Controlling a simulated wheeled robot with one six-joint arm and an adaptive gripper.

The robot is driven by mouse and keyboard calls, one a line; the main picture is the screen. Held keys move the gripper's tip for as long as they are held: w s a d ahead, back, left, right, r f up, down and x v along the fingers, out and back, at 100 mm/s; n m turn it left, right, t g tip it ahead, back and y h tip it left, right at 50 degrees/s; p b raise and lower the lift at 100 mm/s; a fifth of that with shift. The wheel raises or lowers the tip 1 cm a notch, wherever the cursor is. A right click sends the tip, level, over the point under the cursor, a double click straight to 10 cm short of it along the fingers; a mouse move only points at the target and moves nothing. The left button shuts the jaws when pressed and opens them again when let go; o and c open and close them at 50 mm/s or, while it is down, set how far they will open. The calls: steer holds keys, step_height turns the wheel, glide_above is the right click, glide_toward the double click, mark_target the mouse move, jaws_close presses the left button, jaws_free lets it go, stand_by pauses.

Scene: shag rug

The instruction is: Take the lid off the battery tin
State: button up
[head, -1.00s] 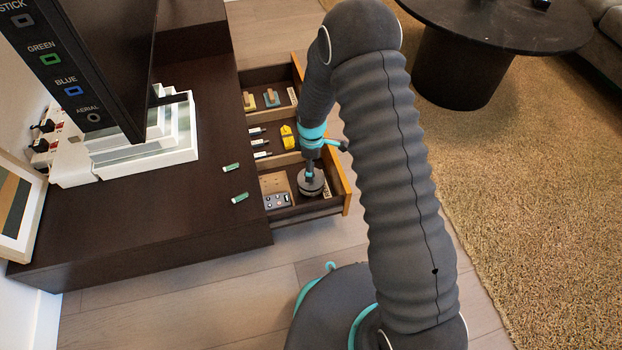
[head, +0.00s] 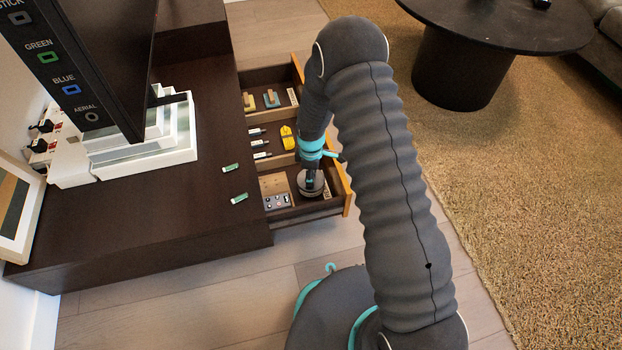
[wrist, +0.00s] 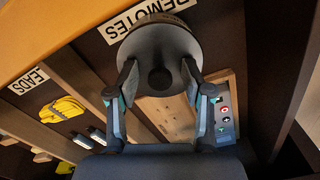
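The battery tin (head: 319,191) is a round tin standing in the nearest compartment of the open drawer. In the wrist view its dark round lid (wrist: 160,48) faces me, with a dark knob (wrist: 160,78) at its middle. The lid appears to be on the tin; the tin's wall is mostly hidden below it. My gripper (wrist: 160,76) is open, with one finger on each side of the knob, over the lid. A gap shows between each finger and the knob. In the head view my gripper (head: 310,177) points down over the tin.
A remote (head: 277,201) and a wooden piece (head: 272,184) lie beside the tin. Drawer walls and the front panel (head: 347,190) are close around it. Yellow leads (head: 288,138) lie in the middle compartment. Two green batteries (head: 239,198) lie on the dark cabinet top (head: 180,215).

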jaws_close()
